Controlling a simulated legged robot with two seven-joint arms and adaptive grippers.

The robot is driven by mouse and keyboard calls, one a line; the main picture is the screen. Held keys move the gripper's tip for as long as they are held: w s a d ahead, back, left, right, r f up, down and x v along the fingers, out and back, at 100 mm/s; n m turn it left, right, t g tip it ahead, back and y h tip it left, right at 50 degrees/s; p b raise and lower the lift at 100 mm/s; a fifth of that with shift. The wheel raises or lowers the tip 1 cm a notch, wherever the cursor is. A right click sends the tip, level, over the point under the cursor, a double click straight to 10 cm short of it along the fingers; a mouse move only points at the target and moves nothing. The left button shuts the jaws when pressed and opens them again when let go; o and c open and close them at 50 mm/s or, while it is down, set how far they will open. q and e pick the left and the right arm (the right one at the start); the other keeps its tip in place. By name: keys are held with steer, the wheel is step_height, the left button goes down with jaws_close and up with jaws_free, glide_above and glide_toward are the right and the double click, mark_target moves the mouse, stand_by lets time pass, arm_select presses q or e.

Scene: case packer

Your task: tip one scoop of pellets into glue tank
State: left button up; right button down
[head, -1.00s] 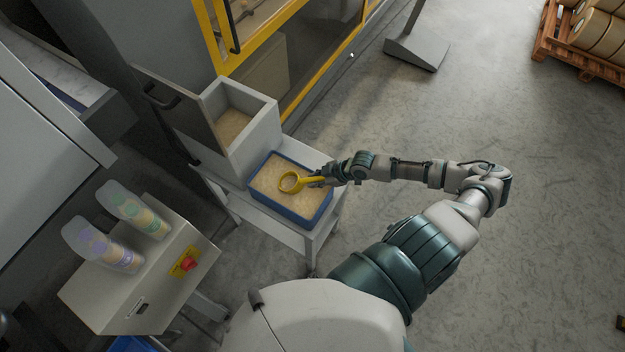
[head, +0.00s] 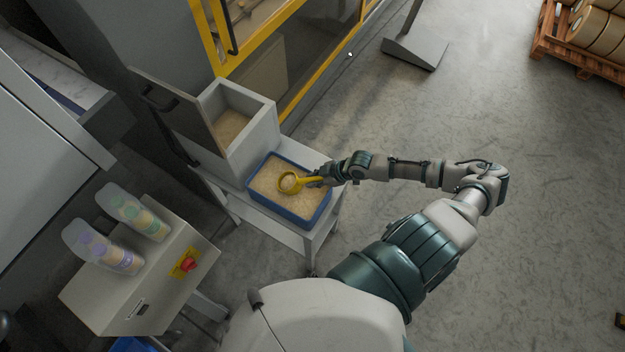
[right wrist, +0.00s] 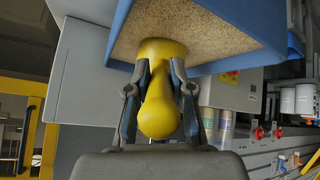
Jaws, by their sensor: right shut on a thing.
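A yellow scoop (head: 290,183) is at the blue bin (head: 318,221) of tan pellets (head: 268,178) in the head view. My right gripper (head: 322,176) is shut on the scoop's handle at the bin's right side. The right wrist view shows the yellow handle (right wrist: 160,100) between the two fingers (right wrist: 160,90), with the scoop's bowl toward the pellets. How full the bowl is I cannot tell. The grey glue tank (head: 262,128) stands behind the bin, its lid (head: 172,105) open to the left, with pellets inside. My left gripper is not in view.
The bin stands on a grey stand (head: 308,236) beside the tank. A yellow-framed machine (head: 290,110) rises behind. A control box (head: 135,290) with a red button (head: 188,265) stands at lower left.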

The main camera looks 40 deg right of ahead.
step_height(320, 180, up, 3)
steer(key=shift+f+p, duration=0.15)
steer(key=shift+p, duration=0.7)
steer(key=r+p, duration=0.2)
steer(key=a+r+p, duration=0.1)
steer(key=r+p, duration=0.1)
steer(key=shift+a+r, duration=0.1)
steer(key=shift+r, duration=0.3)
steer(key=shift+r+p, duration=0.3)
steer(key=shift+p, duration=0.15)
steer(key=shift+d+f, duration=0.2)
steer(key=shift+d, duration=0.3)
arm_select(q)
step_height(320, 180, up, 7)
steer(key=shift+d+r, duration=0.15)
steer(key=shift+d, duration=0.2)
arm_select(e)
steer(key=shift+a, duration=0.15)
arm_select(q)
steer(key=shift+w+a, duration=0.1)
arm_select(e)
steer(key=shift+a+r, duration=0.1)
